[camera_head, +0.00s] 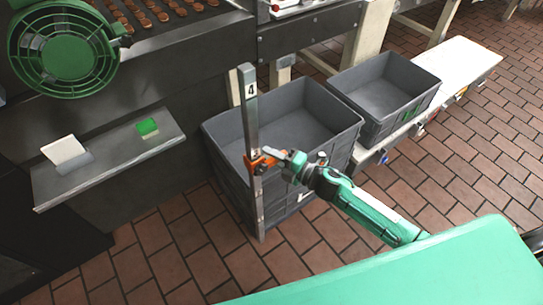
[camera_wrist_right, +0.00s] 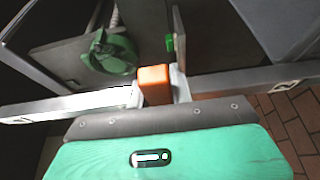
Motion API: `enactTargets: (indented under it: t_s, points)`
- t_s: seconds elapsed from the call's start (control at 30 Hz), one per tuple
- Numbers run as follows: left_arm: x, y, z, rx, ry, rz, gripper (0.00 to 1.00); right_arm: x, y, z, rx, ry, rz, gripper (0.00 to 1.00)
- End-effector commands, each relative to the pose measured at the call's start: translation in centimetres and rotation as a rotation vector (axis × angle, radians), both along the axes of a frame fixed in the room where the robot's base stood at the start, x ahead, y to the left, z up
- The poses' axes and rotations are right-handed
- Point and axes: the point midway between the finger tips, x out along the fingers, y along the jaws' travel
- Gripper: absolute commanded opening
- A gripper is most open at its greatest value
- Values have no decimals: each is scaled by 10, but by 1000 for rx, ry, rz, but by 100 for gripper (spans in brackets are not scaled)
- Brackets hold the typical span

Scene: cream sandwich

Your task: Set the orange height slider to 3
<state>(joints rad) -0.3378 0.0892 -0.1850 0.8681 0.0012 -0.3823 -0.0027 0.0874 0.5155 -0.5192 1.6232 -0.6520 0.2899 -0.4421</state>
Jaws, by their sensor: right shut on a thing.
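The orange height slider (camera_head: 258,162) sits around the upright grey metal post (camera_head: 252,115), roughly midway along its visible length. A "4" label shows near the top of the post. A small label shows at the slider, too small to read surely. My right gripper (camera_head: 276,159) comes in from the right and is shut on the slider. In the right wrist view the orange slider block (camera_wrist_right: 154,85) is between the fingers, with the post (camera_wrist_right: 80,102) running across behind it. My left gripper is not in view.
Grey crates (camera_head: 213,140) stand close behind and right of the post; another crate (camera_head: 428,98) is farther right. A green fan (camera_head: 65,55) is at upper left. A dark shelf (camera_head: 105,165) holds a white tilted plate (camera_head: 64,150) and a green button (camera_head: 147,127).

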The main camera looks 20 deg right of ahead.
Motion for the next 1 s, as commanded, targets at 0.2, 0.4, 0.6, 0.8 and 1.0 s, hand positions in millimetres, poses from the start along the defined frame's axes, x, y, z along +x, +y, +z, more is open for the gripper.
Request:
enactTargets:
  t_s: [0.2,0.4,0.6,0.8,1.0]
  points:
    - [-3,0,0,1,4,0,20,1,-1,3,1,-2,-1,0]
    - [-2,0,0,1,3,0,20,1,-1,3,1,-2,-1,0]
    - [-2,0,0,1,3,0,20,1,-1,2,0,-1,-1,44]
    - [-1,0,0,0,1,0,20,0,0,2,0,0,0,44]
    - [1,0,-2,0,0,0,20,-8,-9,0,-1,1,-1,44]
